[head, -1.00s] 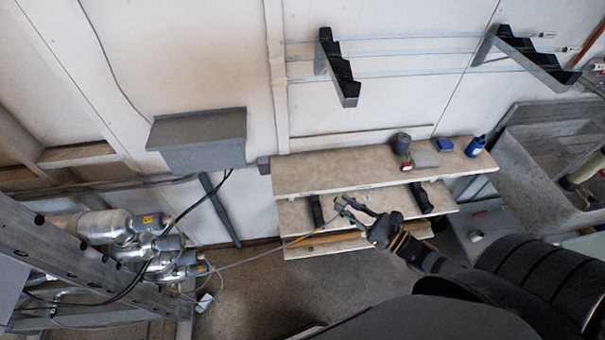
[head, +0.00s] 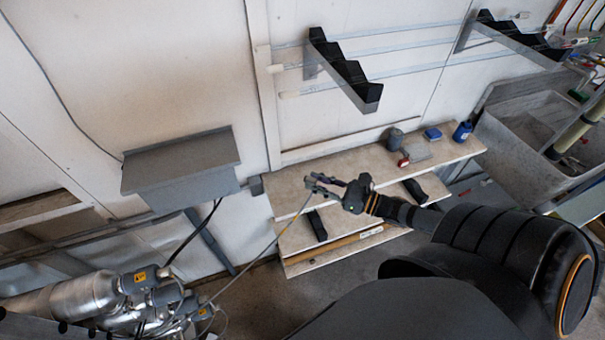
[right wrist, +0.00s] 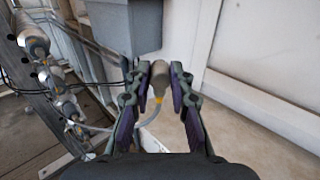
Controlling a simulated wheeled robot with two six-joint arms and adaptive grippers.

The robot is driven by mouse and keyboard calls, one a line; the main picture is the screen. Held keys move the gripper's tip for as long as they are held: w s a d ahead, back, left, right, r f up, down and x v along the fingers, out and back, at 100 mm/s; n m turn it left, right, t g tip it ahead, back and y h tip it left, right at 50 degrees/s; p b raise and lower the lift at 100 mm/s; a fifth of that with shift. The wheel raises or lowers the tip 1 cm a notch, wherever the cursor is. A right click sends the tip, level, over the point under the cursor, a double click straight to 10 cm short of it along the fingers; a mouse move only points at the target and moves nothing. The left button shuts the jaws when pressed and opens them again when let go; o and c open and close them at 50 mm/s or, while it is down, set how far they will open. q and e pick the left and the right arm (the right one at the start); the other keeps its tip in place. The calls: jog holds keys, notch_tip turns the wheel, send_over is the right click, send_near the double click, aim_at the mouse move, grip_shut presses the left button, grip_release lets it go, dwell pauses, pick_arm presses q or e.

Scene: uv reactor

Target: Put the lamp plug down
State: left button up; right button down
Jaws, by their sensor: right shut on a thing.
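My right gripper (head: 316,184) is shut on the lamp plug and shows over the left end of the bench's top board (head: 345,172). In the right wrist view the lamp plug (right wrist: 158,70) is a beige-grey cylinder with a yellow end, between the fingertips of my right gripper (right wrist: 160,85). A grey cable (head: 240,272) hangs from it and runs down left to the metal reactor tubes (head: 95,292). In the head view the plug is too small to tell apart from the fingers. My left gripper is not in view.
A grey cup (head: 396,138), a red item (head: 403,161), a blue box (head: 432,133) and a blue bottle (head: 462,131) stand on the bench's right half. Its left half looks bare. A grey wall box (head: 182,170) and black stepped brackets (head: 345,72) are on the wall.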

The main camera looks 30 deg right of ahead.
jog(key=w+f+b, duration=0.2)
jog(key=w, duration=0.1)
jog(key=w+d+f+b, duration=0.1)
jog(key=w+f+b, duration=0.1)
jog(key=f+b, duration=0.1)
jog(key=w+d+f+b, duration=0.1)
jog(key=w+f+b, duration=0.1)
jog(key=w+b, duration=0.1)
jog(key=shift+w+f, duration=0.25)
jog(key=shift+w, duration=0.1)
jog(key=shift+w+d+f, duration=0.1)
jog(key=shift+w+f, duration=0.05)
jog(key=shift+w, duration=0.05)
jog(key=shift+w+f+b, duration=0.2)
jog(key=shift+f+b, duration=0.05)
jog(key=shift+b, duration=0.2)
notch_tip(320, 180, down, 2)
jog(key=shift+w+f+b, duration=0.1)
jog(key=shift+f+b, duration=0.15)
jog(key=shift+b, duration=0.15)
jog(key=shift+f, duration=0.3)
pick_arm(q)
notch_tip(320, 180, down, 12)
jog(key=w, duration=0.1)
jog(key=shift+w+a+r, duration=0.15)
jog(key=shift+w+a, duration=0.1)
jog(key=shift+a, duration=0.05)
